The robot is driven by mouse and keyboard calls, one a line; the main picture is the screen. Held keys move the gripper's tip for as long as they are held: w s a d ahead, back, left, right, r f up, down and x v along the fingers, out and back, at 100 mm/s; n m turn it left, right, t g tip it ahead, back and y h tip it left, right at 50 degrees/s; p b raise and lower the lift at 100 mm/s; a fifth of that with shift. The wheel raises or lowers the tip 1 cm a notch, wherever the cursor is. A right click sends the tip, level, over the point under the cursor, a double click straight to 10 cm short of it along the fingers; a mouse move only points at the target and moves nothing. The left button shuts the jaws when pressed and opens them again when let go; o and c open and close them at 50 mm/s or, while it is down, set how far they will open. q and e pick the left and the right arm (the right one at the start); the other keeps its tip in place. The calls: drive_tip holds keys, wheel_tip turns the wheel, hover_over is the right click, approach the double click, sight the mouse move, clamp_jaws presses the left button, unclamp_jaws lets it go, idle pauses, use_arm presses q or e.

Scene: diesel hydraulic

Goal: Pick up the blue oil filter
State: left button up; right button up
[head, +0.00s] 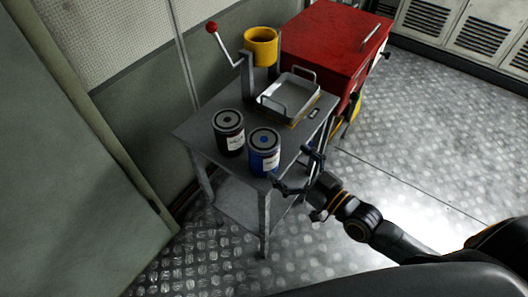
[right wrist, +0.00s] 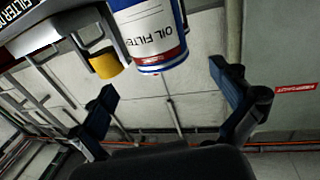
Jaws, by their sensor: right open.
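The blue oil filter (head: 264,152) stands upright on the front of a grey metal cart, with a white label on its side. A black oil filter (head: 229,132) stands just left of it. My right gripper (head: 294,171) is at the cart's right edge, just right of and below the blue filter, with its fingers spread. In the right wrist view the blue oil filter (right wrist: 150,35) appears upside down beyond the open fingers of my right gripper (right wrist: 168,95), with nothing between them. My left gripper is not in view.
The grey cart (head: 190,134) also carries a metal tray (head: 289,97) with handles and a yellow cup (head: 261,46). A red-knobbed lever (head: 212,27) rises behind it. A red cabinet (head: 335,45) stands behind right. The checkered floor at right is clear.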

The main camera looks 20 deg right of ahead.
sight(264, 143)
drive_tip(key=x, duration=0.3)
drive_tip(key=shift+a, duration=0.15)
drive_tip(key=shift+f+p+x, duration=0.2)
drive_tip(key=shift+x, duration=0.75)
drive_tip(key=shift+f+p+x, duration=0.15)
drive_tip(key=shift+p+x, duration=0.05)
drive_tip(key=shift+x, duration=0.7)
drive_tip(key=shift+f+p+x, duration=0.2)
drive_tip(key=shift+x, duration=0.75)
drive_tip(key=c, duration=1.7)
drive_tip(key=shift+d+r, duration=0.15)
drive_tip(key=shift+d, duration=0.05)
drive_tip(key=shift+c, duration=0.5)
